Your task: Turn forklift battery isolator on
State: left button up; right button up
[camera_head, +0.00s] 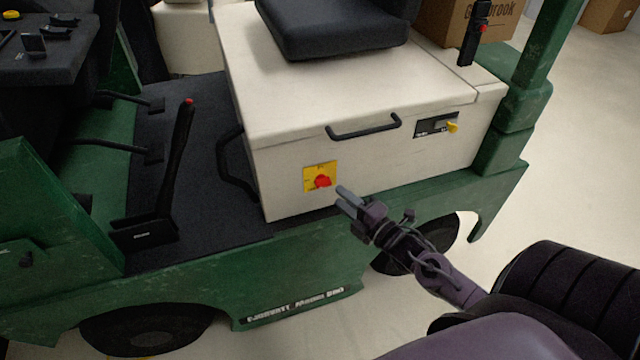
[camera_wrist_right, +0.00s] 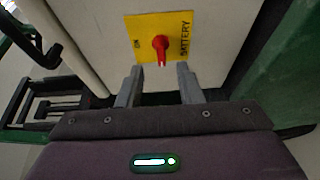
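The battery isolator is a red rotary knob (camera_head: 322,181) on a yellow plate (camera_head: 311,172), set on the side of the forklift's white seat box. In the right wrist view the red knob (camera_wrist_right: 161,46) sits on the yellow plate (camera_wrist_right: 142,52), which is lettered "BATTERY" and "ON". The knob's narrow end points toward my gripper there. My right gripper (camera_head: 345,197) is just right of and below the knob in the head view. In the wrist view its two fingers (camera_wrist_right: 156,84) are apart, with nothing between them and the knob ahead, not touched. My left gripper is out of view.
The white seat box (camera_head: 290,100) carries a black handle (camera_head: 364,127) and a small panel with a yellow key (camera_head: 452,127). A black lever (camera_head: 177,155) stands left. The green forklift body (camera_head: 270,265) lies below. Open floor (camera_head: 575,150) shows at right.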

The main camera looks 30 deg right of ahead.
aim_at(326, 186)
jog(key=shift+w+a, duration=0.25)
jog(key=shift+w, duration=1.3)
jog(key=shift+w+a, duration=0.2)
jog(key=shift+w, duration=1.3)
grip_shut()
